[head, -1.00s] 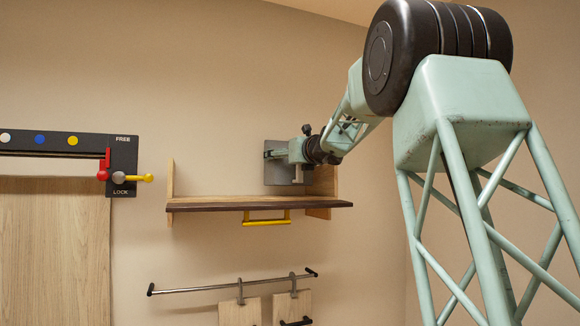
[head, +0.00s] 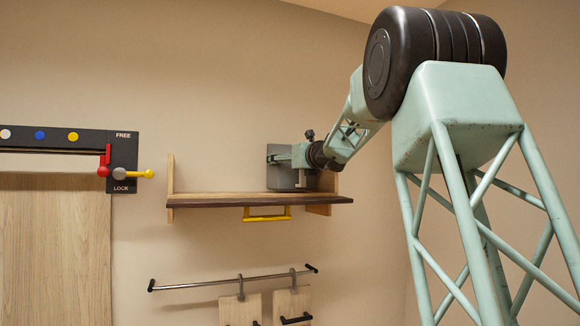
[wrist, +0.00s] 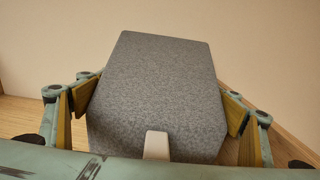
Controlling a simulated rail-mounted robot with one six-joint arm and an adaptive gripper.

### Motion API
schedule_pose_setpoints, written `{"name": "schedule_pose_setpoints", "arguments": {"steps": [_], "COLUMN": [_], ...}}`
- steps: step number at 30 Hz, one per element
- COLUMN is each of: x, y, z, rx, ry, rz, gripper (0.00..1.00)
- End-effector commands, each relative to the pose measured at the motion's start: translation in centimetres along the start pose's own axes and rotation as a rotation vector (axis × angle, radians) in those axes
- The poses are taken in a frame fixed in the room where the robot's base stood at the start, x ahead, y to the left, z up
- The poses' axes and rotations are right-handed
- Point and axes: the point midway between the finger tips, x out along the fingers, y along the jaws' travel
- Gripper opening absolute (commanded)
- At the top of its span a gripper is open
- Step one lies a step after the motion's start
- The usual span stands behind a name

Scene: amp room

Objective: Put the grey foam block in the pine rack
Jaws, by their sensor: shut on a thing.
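The grey foam block (head: 276,180) is upright in my gripper (head: 284,156), at the right end of the pine rack (head: 215,196). The rack is a wall shelf with a dark front edge and wooden side panels. In the wrist view, the grey block (wrist: 155,85) fills the space between the yellow pads of my gripper (wrist: 158,106), which is shut on its sides. The block's lower edge is at the height of the rack's board in the head view. I cannot tell whether it touches the board. The block partly hides the right side panel.
A yellow handle (head: 267,218) hangs under the rack's board. Below is a metal rail (head: 215,281) with hanging boards. At left is a dark frame (head: 60,137) with a red and yellow latch. The left and middle parts of the rack are clear.

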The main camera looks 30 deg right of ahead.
Motion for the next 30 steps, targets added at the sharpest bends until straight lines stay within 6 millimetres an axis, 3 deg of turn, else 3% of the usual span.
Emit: {"name": "schedule_pose_setpoints", "arguments": {"steps": [19, 20, 24, 30], "x": [-0.01, 0.0, 0.0, 0.0], "y": [-0.01, -0.02, -0.02, -0.02], "z": [-1.09, -1.17, -1.09, -1.08], "rx": [0.0, 0.0, 0.0, 0.0], "ry": [-0.001, 0.0, 0.0, 0.0], "rz": [0.0, 0.0, 0.0, 0.0], "gripper": [0.68, 0.86, 0.98, 0.98]}}
